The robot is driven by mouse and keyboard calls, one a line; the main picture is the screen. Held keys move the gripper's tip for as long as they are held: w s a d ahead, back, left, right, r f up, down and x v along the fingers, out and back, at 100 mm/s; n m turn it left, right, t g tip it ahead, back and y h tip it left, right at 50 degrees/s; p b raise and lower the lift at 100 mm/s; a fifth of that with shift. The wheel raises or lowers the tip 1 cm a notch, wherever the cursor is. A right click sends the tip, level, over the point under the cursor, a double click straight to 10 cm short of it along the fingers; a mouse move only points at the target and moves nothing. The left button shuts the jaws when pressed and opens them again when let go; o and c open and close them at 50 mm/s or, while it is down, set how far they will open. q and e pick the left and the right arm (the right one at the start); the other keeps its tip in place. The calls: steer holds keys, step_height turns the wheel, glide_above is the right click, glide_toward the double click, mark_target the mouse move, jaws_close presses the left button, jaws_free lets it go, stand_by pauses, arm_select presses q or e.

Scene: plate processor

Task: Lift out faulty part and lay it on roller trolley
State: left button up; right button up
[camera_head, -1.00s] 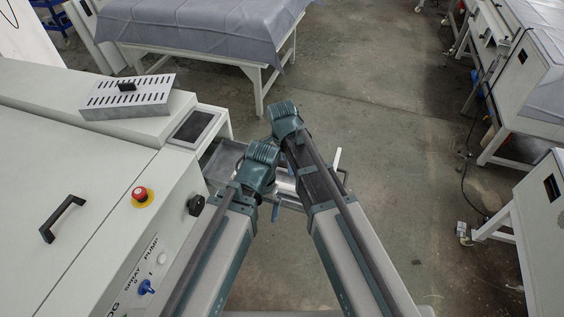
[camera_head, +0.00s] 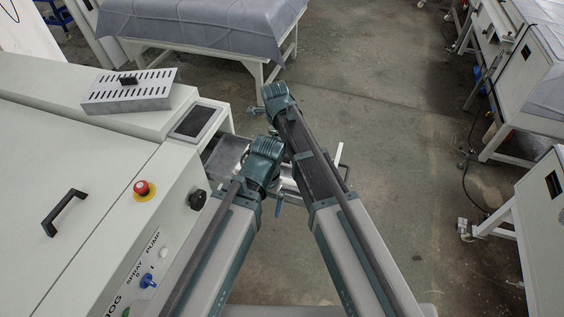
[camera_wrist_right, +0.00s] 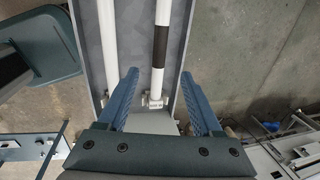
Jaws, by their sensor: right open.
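In the right wrist view, my right gripper (camera_wrist_right: 158,78) is open, its two blue fingers apart. Between them in the picture runs a white rod with a black band (camera_wrist_right: 161,45), ending at a small metal bracket. I cannot tell whether the fingers touch it. A second white rod (camera_wrist_right: 107,45) lies parallel to its left. Both are over a long grey tray-like surface (camera_wrist_right: 134,50). In the head view, both forearms reach over a metal tray (camera_head: 225,155) at the machine's end. My wrists hide much of it, and my left gripper is hidden. I cannot identify the faulty part or roller trolley for certain.
The white machine (camera_head: 90,190) fills the left, with a slotted metal box (camera_head: 130,95) and a red stop button (camera_head: 141,187). A table with a grey cloth (camera_head: 215,25) stands behind. More equipment (camera_head: 540,75) stands at right. Floor between is open.

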steer(key=f+b, duration=0.2)
steer(key=f, duration=0.1)
steer(key=w+f+b, duration=0.1)
steer(key=f+b, duration=0.2)
steer(key=shift+w+d, duration=0.1)
steer(key=shift+d, duration=0.1)
steer(key=f+b, duration=0.3)
steer(key=w+f+b, duration=0.1)
steer(key=f+b, duration=0.1)
steer(key=shift+d+f, duration=0.1)
steer(key=shift+d, duration=0.05)
steer(key=shift+s, duration=0.1)
jaws_close()
